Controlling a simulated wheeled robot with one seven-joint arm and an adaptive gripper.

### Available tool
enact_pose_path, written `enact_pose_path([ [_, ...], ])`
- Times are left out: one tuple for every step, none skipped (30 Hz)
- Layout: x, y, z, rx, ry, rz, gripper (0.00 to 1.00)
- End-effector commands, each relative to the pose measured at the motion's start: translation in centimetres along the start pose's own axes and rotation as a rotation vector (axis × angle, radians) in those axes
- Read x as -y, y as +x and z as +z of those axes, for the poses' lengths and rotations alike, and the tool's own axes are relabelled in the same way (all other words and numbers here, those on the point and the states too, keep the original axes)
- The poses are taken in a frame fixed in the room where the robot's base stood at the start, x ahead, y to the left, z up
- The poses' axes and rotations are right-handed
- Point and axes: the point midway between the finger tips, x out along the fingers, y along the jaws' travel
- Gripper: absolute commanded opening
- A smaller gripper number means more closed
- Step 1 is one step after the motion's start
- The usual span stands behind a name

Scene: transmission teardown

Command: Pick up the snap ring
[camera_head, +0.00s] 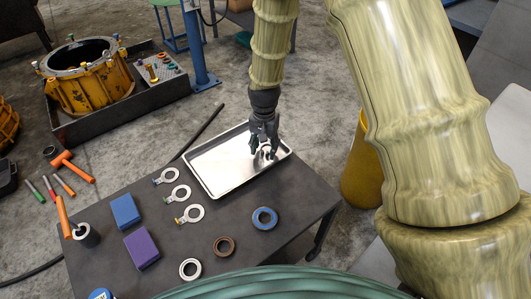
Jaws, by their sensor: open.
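My gripper (263,153) points down over the right part of the shiny metal tray (216,177), with its fingers apart. A small pale ring-like shape (267,149) shows at the fingers; I cannot tell whether it is a ring in the tray, a reflection or part of the gripper. Which thing is the snap ring is not clear. Three flat pale rings with small coloured tabs lie left of the tray: an upper one (176,175), a middle one (186,191) and a lower one (198,212). None of these three touches my gripper.
The dark table also holds a blue ring (264,227), a brown ring (233,246), a white ring (181,269), a blue block (125,217), a purple block (141,253) and an orange-handled tool (63,218). A yellow bin (362,185) stands right of the table.

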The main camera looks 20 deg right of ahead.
Motion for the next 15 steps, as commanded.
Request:
enact_pose_path([
  [-0.02,0.72,0.03,0.001,0.0,0.001,0.46],
  [-0.02,0.94,0.03,0.001,0.0,0.0,0.46],
  [-0.02,1.14,0.03,0.001,0.0,0.0,0.46],
  [-0.02,1.23,0.03,0.001,0.001,0.0,0.46],
  [-0.02,1.27,0.02,0.0,0.001,0.0,0.46],
  [-0.02,1.26,0.02,0.0,0.001,0.0,0.46],
  [-0.02,1.24,0.01,0.0,0.001,0.0,0.46],
  [-0.02,1.23,0.01,0.0,0.001,0.0,0.46],
  [-0.02,1.23,0.01,0.0,0.001,0.0,0.46],
  [-0.02,1.23,0.01,0.0,0.001,0.0,0.46],
  [-0.02,1.23,0.01,0.0,0.001,0.0,0.43],
  [-0.03,1.23,0.01,0.0,0.001,0.0,0.35],
  [-0.03,1.23,0.01,0.0,0.001,0.0,0.3],
  [-0.03,1.23,0.01,0.0,0.001,0.0,0.25],
  [-0.03,1.23,0.01,0.0,0.001,0.0,0.17],
])
